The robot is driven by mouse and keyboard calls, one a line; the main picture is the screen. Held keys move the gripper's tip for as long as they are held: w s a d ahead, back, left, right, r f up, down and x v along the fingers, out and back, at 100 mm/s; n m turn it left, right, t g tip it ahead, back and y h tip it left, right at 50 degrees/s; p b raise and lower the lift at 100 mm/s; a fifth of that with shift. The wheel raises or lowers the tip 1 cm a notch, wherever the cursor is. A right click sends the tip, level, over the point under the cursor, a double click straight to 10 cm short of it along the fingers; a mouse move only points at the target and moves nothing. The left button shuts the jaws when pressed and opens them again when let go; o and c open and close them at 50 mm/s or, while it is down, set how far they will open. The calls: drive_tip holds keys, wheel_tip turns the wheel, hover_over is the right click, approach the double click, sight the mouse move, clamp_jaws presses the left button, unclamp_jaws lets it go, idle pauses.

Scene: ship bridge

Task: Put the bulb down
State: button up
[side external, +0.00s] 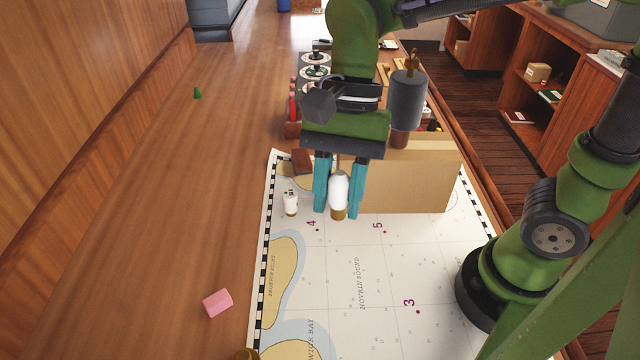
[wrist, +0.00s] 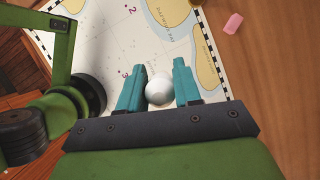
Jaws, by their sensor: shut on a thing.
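The bulb (side external: 339,188) has a white rounded glass and a brass-coloured base that points down. My gripper (side external: 338,208) points down over the chart (side external: 390,270), its two teal fingers on either side of the bulb and shut on it. In the wrist view the white top of the bulb (wrist: 159,89) shows between the fingers (wrist: 154,80), and its base is hidden there. The bulb looks upright. I cannot tell whether its base touches the chart or hangs just above it.
A cardboard box (side external: 405,182) stands close behind and right of my gripper. A small white container (side external: 291,203) stands just left of it. A pink block (side external: 217,304) and a green cone (side external: 197,94) lie on the wooden surface. The chart's front is largely clear.

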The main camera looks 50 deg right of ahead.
wheel_tip(320, 180, down, 21)
drive_tip(key=shift+f, duration=0.15)
drive_tip(key=shift+f, duration=0.1)
drive_tip(key=o, duration=1)
drive_tip(key=v, duration=1.2)
drive_tip(key=s+d+r+n+t+h, duration=0.1)
drive_tip(key=d+r+n+t+h, duration=0.1)
drive_tip(key=d+r+n+t, duration=0.6)
drive_tip(key=d+r+t, duration=0.1)
drive_tip(key=d+r, duration=0.2)
drive_tip(key=d, duration=0.2)
drive_tip(key=shift+d+r, duration=0.2)
drive_tip(key=shift+r, duration=0.15)
drive_tip(key=shift+s, duration=0.1)
